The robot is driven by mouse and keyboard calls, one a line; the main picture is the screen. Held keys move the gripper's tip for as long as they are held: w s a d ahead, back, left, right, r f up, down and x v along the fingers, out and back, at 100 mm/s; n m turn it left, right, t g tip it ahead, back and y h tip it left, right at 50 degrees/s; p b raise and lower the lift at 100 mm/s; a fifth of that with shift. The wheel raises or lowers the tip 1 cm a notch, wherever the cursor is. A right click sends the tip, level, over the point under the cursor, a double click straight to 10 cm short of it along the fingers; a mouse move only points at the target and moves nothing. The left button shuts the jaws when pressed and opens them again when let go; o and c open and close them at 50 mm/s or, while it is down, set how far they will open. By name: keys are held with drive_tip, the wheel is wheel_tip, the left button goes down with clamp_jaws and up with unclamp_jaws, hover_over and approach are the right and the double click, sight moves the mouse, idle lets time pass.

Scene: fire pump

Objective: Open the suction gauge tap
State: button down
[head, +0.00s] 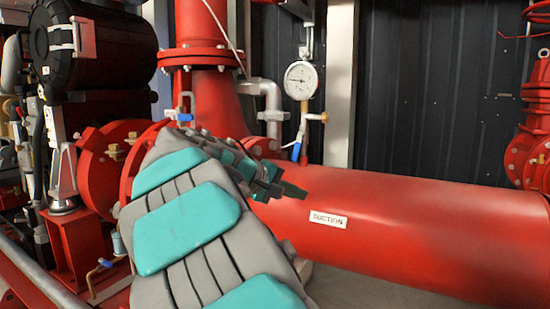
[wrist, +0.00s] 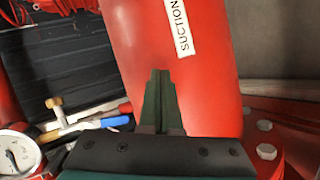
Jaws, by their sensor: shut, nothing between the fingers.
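The suction gauge (head: 301,80) is a round white dial above the red pipe in the head view; it also shows at the lower left of the wrist view (wrist: 16,152). Below it is the gauge tap, with a brass fitting (head: 318,117) and a lever with a blue end (head: 296,152) hanging down along the stem. In the wrist view the blue lever end (wrist: 116,122) lies left of my fingers. My gripper (head: 298,191) is shut and empty, in front of the red suction pipe (head: 430,225), below the lever and apart from it. My arm hides part of the pipe's left end.
A white SUCTION label (head: 328,219) is on the pipe. A grey elbow pipe (head: 270,100) stands left of the gauge. Another blue-handled tap (head: 184,116) is farther left. A bolted red flange (wrist: 275,135) is right of my fingers in the wrist view.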

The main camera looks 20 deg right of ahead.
drive_tip(key=t+h, duration=0.2)
approach(294, 154)
wheel_tip(294, 154, down, 4)
drive_tip(key=s, duration=0.2)
drive_tip(key=w+a+r+n+t+h+b, duration=0.1)
drive_tip(key=w+a+r+t+h+b, duration=0.1)
drive_tip(key=w+a+r, duration=0.25)
drive_tip(key=x, duration=0.6)
drive_tip(key=f+x, duration=0.1)
drive_tip(key=x, duration=0.2)
drive_tip(key=shift+w, duration=0.35)
drive_tip(key=shift+s+d+f, duration=0.2)
drive_tip(key=shift+s+d, duration=0.3)
drive_tip(key=shift+s, duration=0.2)
drive_tip(key=shift+s+d+f, duration=0.25)
drive_tip(key=shift+s+d, duration=0.3)
drive_tip(key=shift+s, duration=0.2)
drive_tip(key=shift+s+d+f+n, duration=0.1)
drive_tip(key=shift+s+d+n, duration=0.45)
drive_tip(key=shift+n, duration=0.25)
drive_tip(key=shift+s+d+f+n+p, duration=0.1)
drive_tip(key=shift+s+f+n+p, duration=0.15)
drive_tip(key=shift+n+p, duration=0.45)
drive_tip(key=shift+f, duration=0.1)
